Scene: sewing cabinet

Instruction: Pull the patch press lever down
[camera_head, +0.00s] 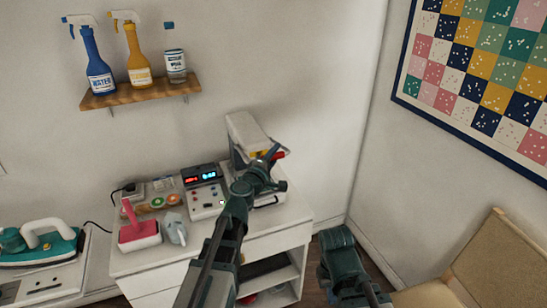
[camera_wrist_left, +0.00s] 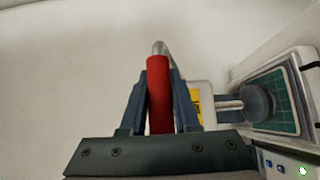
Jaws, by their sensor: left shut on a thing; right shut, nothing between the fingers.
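The patch press (camera_head: 243,135) is a pale machine at the back right of the white cabinet top. Its lever has a red grip, which shows upright in the left wrist view (camera_wrist_left: 159,95), with a metal rod at its upper end. My left gripper (camera_head: 277,154) is at the press. In the left wrist view its two fingers stand on either side of the red grip, shut on it. The press's round pad (camera_wrist_left: 258,101) is above a green gridded plate (camera_wrist_left: 277,108). A part of my right arm shows at the lower right of the head view; its fingers do not show.
A control box (camera_head: 206,192) with lit displays stands left of the press. A pink-handled tool (camera_head: 139,232) and a small grey item (camera_head: 175,230) are at the cabinet's front left. An iron (camera_head: 40,245) sits farther left, and a chair (camera_head: 490,265) at the right.

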